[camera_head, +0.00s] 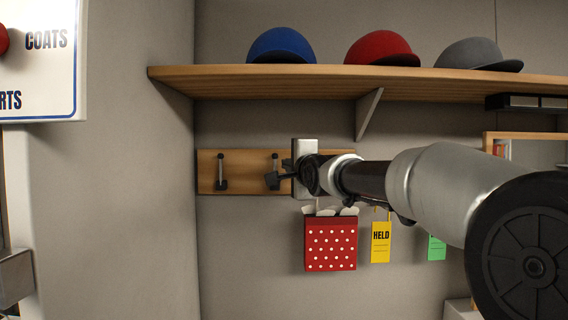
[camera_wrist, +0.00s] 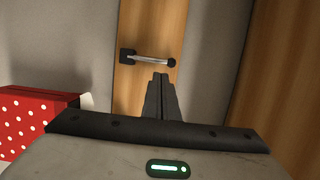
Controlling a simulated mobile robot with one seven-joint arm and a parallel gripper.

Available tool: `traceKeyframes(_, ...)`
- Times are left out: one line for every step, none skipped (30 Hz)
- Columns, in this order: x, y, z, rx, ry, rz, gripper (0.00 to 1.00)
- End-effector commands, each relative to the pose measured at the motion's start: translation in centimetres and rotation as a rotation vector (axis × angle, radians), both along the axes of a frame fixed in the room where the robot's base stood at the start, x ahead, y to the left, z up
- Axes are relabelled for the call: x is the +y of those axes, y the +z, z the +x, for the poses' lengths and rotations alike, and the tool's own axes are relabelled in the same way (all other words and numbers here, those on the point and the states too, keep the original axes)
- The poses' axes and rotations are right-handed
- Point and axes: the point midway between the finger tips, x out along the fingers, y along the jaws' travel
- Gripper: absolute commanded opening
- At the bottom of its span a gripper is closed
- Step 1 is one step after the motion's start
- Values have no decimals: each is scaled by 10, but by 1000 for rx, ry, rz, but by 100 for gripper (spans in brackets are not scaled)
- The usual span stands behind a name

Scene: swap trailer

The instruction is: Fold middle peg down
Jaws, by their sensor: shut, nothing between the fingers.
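A wooden peg board (camera_head: 205,165) is on the wall, with dark-ended metal pegs. The left peg (camera_head: 221,172) stands upright with its ball end at the top. The middle peg (camera_head: 275,162) also stands upright; its lower part meets the fingertips in the head view. My gripper (camera_head: 285,177) comes in from the right and is shut and empty. In the wrist view a peg (camera_wrist: 150,59), which looks like the middle one, lies across the board just beyond the shut fingertips (camera_wrist: 161,78). I cannot tell whether they touch it.
A red dotted bag (camera_head: 330,243) hangs just below my gripper; its top fixing is hidden. A yellow tag (camera_head: 380,242) and a green tag (camera_head: 437,247) hang to its right. A shelf (camera_head: 330,84) with caps runs above.

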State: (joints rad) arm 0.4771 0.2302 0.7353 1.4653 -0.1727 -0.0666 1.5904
Motion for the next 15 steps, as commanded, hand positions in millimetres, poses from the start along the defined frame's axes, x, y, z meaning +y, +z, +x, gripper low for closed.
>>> traceKeyframes(4,2,6,1,4,3,0)
traceKeyframes(5,2,9,1,4,3,0)
traceKeyframes(6,1,13,1,4,2,0)
traceKeyframes(6,1,16,1,3,1,0)
traceKeyframes(8,1,18,1,4,0,0)
traceKeyframes(9,1,23,2,4,-1,0)
traceKeyframes(8,1,27,1,2,1,0)
traceKeyframes(9,2,30,1,3,2,0)
traceKeyframes(10,1,33,1,2,2,0)
traceKeyframes(10,1,36,1,2,1,0)
traceKeyframes(11,1,37,1,1,1,0)
traceKeyframes(11,1,39,1,1,0,0)
traceKeyframes(12,0,41,1,1,0,0)
traceKeyframes(12,0,42,1,1,0,0)
traceKeyframes(12,0,43,1,0,-1,0)
